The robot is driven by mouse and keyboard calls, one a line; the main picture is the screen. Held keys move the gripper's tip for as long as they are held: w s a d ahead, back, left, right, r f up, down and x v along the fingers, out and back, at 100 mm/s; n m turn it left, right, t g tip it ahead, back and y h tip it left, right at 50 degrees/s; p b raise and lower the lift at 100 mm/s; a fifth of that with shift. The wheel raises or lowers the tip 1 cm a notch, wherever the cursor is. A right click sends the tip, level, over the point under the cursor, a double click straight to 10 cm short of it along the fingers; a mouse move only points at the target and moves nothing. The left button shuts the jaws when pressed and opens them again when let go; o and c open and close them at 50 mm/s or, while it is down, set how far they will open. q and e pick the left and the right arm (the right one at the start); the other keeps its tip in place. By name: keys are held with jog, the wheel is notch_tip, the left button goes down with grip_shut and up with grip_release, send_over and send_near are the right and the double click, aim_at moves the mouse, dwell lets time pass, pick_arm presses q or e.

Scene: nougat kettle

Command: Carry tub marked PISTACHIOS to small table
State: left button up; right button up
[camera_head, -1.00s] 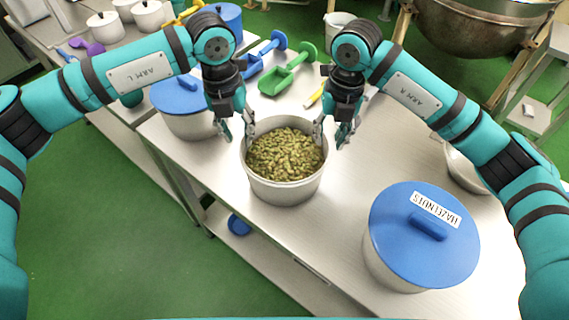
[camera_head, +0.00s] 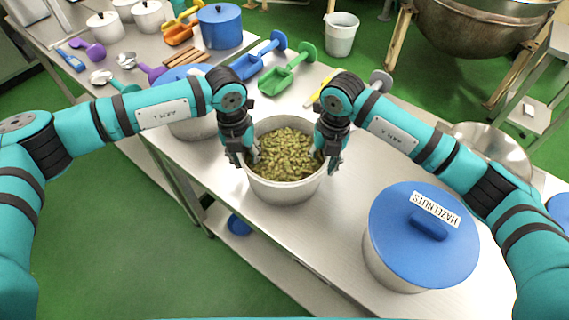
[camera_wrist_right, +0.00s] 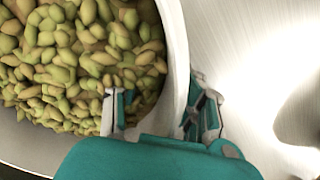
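A lidless steel tub (camera_head: 285,192) full of green-brown pistachios (camera_head: 285,150) stands on the steel table between my two grippers. No label shows on its visible side. My left gripper (camera_head: 246,158) is at its left rim, one finger inside and the other outside. My right gripper (camera_head: 326,160) is at its right rim. In the right wrist view, the fingers of my right gripper (camera_wrist_right: 155,112) straddle the tub wall (camera_wrist_right: 178,60). The inner finger is in among the nuts with a gap to the wall, and the outer finger is close to the wall.
A blue-lidded tub marked HAZELNUTS (camera_head: 420,240) stands at the front right. Another blue-lidded tub (camera_head: 195,125) is just left, partly behind my left arm. Green (camera_head: 287,75) and blue scoops (camera_head: 258,58) lie behind. A steel bowl (camera_head: 490,145) is at right.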

pick_arm(q)
grip_shut()
pick_arm(e)
grip_shut()
pick_arm(q)
jog(key=shift+w+r, duration=0.1)
jog(key=shift+r, duration=0.05)
pick_arm(e)
jog(key=shift+w+r, duration=0.1)
jog(key=shift+r, duration=0.05)
